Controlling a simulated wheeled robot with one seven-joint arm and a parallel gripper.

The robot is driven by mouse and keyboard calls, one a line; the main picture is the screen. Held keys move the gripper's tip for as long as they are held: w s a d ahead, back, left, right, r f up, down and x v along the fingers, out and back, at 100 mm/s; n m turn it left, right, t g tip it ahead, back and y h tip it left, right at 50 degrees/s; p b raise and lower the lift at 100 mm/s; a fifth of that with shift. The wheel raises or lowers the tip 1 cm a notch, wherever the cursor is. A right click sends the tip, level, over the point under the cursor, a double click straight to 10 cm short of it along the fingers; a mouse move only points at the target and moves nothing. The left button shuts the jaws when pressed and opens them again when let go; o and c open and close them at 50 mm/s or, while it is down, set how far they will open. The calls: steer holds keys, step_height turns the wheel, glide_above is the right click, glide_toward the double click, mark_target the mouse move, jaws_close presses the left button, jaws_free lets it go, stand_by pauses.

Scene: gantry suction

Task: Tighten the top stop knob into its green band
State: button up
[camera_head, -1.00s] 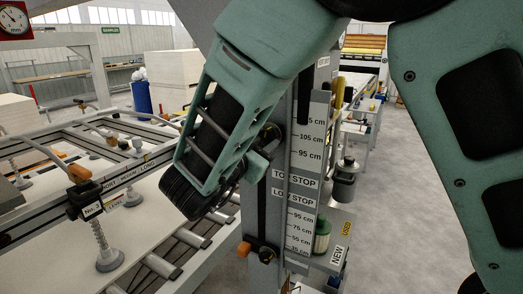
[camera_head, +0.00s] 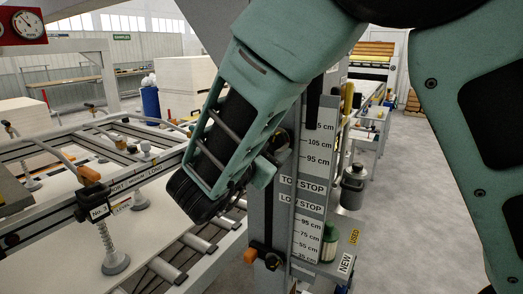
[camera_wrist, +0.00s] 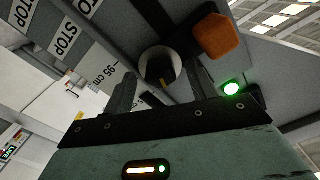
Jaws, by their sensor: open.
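The top stop knob (camera_wrist: 160,64) is a dark round knob with a pale rim and a small yellow mark, in the wrist view. An orange part (camera_wrist: 216,38) is beside it. My gripper (camera_wrist: 162,86) is open, with one finger on each side of the knob; I cannot tell whether either finger touches it. A green lamp (camera_wrist: 232,88) glows near the right finger. No green band can be made out.
The low stop's dark knob (camera_head: 272,261) and orange part (camera_head: 250,255) are lower on the post. A roller conveyor (camera_head: 190,256) and a suction frame with cups (camera_head: 115,262) are at the left. A shelf with a green-and-white container (camera_head: 329,243) is at the right. Open floor lies beyond.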

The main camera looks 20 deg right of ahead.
steer(key=b+v, duration=0.5)
steer(key=v, duration=1.2)
steer(key=shift+a, duration=0.2)
steer(key=shift+d, duration=0.1)
